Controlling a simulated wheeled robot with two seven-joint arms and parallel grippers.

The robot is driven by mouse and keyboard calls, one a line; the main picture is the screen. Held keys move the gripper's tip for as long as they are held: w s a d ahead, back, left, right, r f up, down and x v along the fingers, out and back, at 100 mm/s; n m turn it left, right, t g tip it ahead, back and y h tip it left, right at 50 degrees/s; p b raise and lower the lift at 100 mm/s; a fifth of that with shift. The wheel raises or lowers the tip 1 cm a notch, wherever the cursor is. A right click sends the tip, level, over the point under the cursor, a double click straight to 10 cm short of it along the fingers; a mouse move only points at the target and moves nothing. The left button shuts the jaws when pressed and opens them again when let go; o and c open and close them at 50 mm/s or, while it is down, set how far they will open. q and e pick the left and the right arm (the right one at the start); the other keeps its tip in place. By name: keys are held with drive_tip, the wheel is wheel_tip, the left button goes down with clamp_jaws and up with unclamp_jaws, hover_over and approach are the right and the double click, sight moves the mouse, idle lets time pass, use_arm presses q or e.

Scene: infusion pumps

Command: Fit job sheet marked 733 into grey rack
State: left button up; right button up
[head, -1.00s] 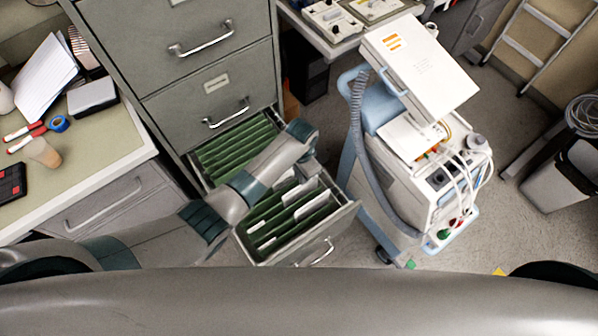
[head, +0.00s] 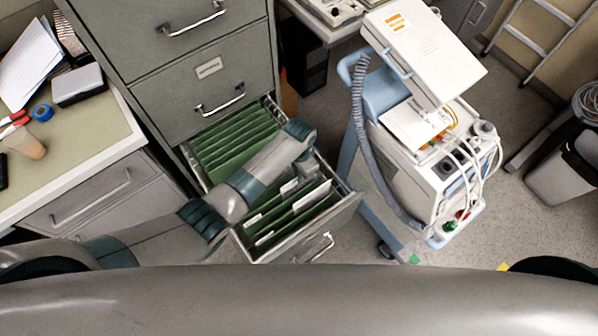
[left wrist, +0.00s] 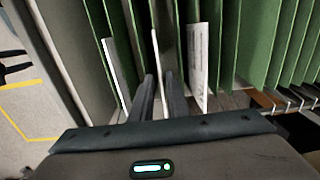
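My left gripper (left wrist: 158,78) points down into an open file drawer (head: 335,228) with green hanging folders. In the left wrist view its two dark fingers stand apart, one on each side of a thin white sheet (left wrist: 156,50) seen edge-on. A gap shows at the fingertips, so it looks open around the sheet. A printed white sheet (left wrist: 197,65) stands just right of the fingers, and another white sheet (left wrist: 113,70) stands to the left. No number is legible, so I cannot tell which is 733. I cannot make out a grey rack. My right gripper is out of view.
The grey filing cabinet (head: 165,60) rises behind the drawer. A white and blue medical cart (head: 425,150) with a hose stands close on the right. The desk (head: 85,165) at left holds papers (head: 28,65), a blue tape roll (head: 42,112) and a cup. Floor shows at right.

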use_arm(q)
drive_tip(key=shift+f, duration=0.55)
clamp_jaws()
drive_tip(key=shift+r, duration=0.1)
wheel_tip(320, 180, up, 10)
drive_tip(key=p, duration=1)
idle(1.5)
